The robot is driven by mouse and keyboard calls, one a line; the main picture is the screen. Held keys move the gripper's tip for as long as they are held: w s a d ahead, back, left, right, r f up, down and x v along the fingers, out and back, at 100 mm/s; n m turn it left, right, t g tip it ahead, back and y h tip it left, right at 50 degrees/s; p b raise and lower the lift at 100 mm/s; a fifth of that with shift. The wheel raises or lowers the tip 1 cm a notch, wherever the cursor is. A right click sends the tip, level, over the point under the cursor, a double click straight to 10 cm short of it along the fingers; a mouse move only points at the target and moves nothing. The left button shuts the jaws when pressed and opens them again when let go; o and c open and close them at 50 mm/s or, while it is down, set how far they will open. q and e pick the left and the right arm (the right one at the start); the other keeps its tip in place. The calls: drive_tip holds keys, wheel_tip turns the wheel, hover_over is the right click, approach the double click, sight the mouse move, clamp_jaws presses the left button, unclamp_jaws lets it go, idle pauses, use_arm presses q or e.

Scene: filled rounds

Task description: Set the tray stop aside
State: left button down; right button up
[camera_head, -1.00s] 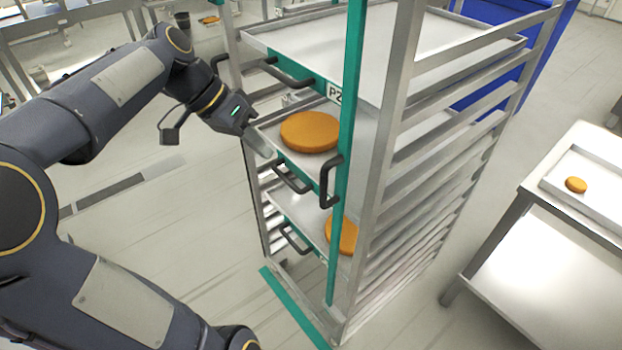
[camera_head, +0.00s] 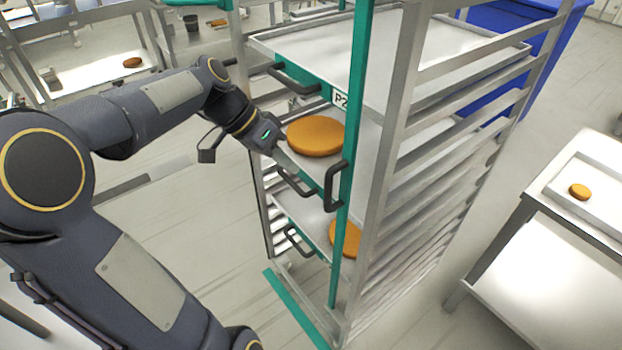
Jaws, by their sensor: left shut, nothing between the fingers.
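The tray stop looks to be the upright green bar (camera_head: 352,150) on the front of the metal rack, with a black handle (camera_head: 334,186). It stands upright across the tray fronts. My left gripper (camera_head: 288,162) is shut and empty, left of the bar and apart from its handle. It is at the front of the middle tray, just below and left of a round orange cake (camera_head: 316,136). Whether the fingertips touch the tray is hard to tell. My right gripper is not in view.
The rack (camera_head: 408,90) holds a bare upper tray (camera_head: 400,50) with a black handle, and a lower tray with another orange round (camera_head: 343,238), partly hidden by the bar. A steel table (camera_head: 530,290) stands right, bearing a tray (camera_head: 606,190). A blue bin (camera_head: 520,55) is behind.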

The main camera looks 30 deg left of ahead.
use_arm(q)
drive_tip(key=d+f+p, duration=0.1)
drive_tip(key=d+f, duration=0.1)
drive_tip(key=d, duration=0.3)
drive_tip(key=shift+d+f, duration=0.3)
drive_tip(key=s+d+b, duration=0.1)
drive_tip(key=s+d, duration=0.1)
drive_tip(key=d, duration=0.3)
drive_tip(key=shift+s+d+b, duration=0.2)
drive_tip(key=shift+d+b, duration=0.05)
drive_tip(key=shift+b, duration=0.05)
drive_tip(key=shift+d, duration=0.1)
drive_tip(key=shift+w, duration=0.1)
